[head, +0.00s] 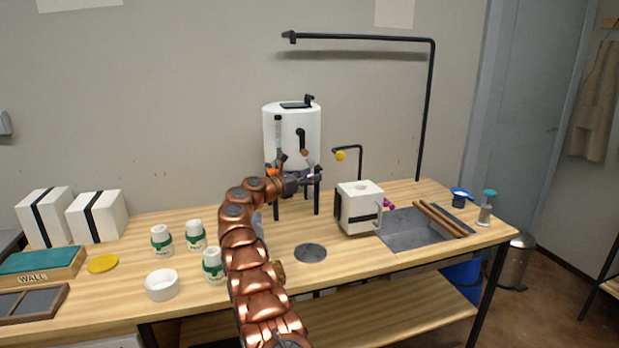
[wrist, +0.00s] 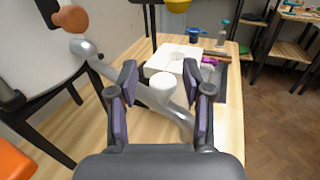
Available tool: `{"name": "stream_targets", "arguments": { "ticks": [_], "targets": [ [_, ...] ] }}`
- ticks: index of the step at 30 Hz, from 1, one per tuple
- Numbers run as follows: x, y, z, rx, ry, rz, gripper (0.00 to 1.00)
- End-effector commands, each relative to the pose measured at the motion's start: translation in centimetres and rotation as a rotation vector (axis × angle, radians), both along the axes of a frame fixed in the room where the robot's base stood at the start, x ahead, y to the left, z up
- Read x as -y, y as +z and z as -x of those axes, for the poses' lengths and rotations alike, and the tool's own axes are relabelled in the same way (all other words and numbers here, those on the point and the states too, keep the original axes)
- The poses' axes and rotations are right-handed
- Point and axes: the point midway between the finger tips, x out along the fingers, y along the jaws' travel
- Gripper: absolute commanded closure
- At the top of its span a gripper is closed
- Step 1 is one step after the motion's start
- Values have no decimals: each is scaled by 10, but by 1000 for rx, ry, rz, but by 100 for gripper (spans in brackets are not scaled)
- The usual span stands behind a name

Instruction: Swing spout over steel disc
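A white tank (head: 291,128) stands on black legs at the back of the bench. In the wrist view its silver spout (wrist: 97,62) runs from below a copper-coloured ball (wrist: 73,18) at the left, across between my fingers. A short white cylinder (wrist: 162,88) shows at the spout between the fingers; I cannot tell whether it is fixed to it. My gripper (wrist: 162,100) is open, a finger on each side, with gaps visible beside the cylinder. In the head view my gripper (head: 305,181) is in front of the tank's lower part. The steel disc (head: 310,252) lies flat in the bench, bare.
A thin black tap (head: 360,160) stands behind the pitcher. White jars (head: 195,237) and a white bowl (head: 162,285) are left of my arm.

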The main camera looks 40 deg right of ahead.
Motion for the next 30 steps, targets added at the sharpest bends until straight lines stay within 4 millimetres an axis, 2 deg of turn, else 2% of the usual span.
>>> {"name": "stream_targets", "arguments": {
  "ticks": [8, 15, 23, 30],
  "targets": [
    [0, -1, 0, -1, -1, -2, 51],
    [-11, -4, -1, -2, -1, -4, 51],
    [-34, -1, 0, 1, 0, -1, 51],
    [-68, -2, 0, 0, 2, 1, 51]
  ]
}}
